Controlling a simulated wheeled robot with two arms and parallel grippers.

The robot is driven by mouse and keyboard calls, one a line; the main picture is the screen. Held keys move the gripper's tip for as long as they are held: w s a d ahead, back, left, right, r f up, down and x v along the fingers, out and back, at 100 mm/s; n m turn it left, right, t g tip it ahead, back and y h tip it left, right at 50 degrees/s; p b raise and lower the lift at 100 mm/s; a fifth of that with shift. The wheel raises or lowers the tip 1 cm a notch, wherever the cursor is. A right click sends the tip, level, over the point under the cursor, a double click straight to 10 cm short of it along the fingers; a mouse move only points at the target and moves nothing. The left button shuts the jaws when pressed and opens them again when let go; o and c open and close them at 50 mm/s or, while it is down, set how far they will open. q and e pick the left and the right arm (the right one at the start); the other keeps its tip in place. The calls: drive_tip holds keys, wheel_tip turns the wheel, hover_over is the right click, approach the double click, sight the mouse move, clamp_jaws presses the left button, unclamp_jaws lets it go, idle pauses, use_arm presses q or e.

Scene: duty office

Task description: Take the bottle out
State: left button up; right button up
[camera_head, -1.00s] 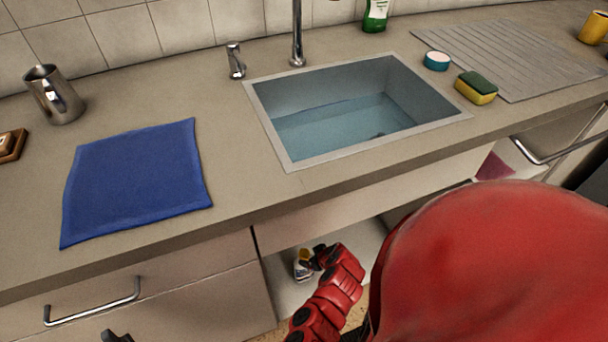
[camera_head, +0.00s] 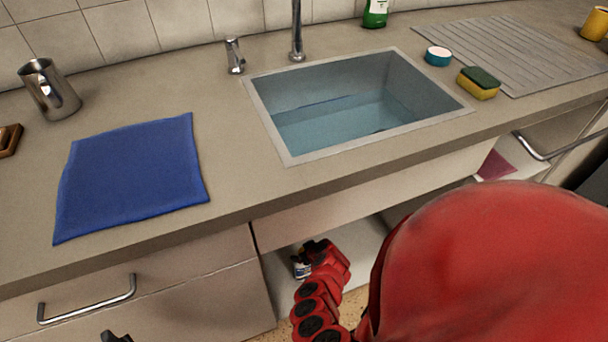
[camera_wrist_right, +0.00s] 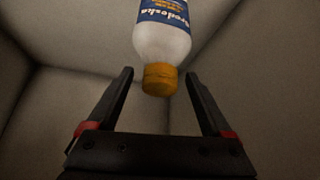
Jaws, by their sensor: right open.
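The bottle (camera_wrist_right: 165,38) is white with a blue label and an orange-yellow cap, seen close in the right wrist view. In the head view, a small part of the bottle (camera_head: 301,269) shows inside the open cabinet under the sink, mostly hidden by my right gripper (camera_head: 313,249). In the wrist view my right gripper (camera_wrist_right: 159,75) is open, with one finger on each side of the cap and visible gaps between. A dark tip at the head view's bottom left edge may be my left gripper (camera_head: 115,336); its jaws cannot be made out.
The cabinet's pale inner walls (camera_wrist_right: 60,110) surround the right gripper. Above are the counter edge and the water-filled sink (camera_head: 270,125). A blue cloth (camera_head: 130,180), a metal jug (camera_head: 50,90), a sponge (camera_head: 478,84) and a green bottle (camera_head: 375,12) are on the counter.

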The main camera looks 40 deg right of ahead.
drive_tip(key=shift+f, duration=0.1)
clamp_jaws()
idle(0.4)
drive_tip(key=shift+d, duration=0.1)
idle(0.9)
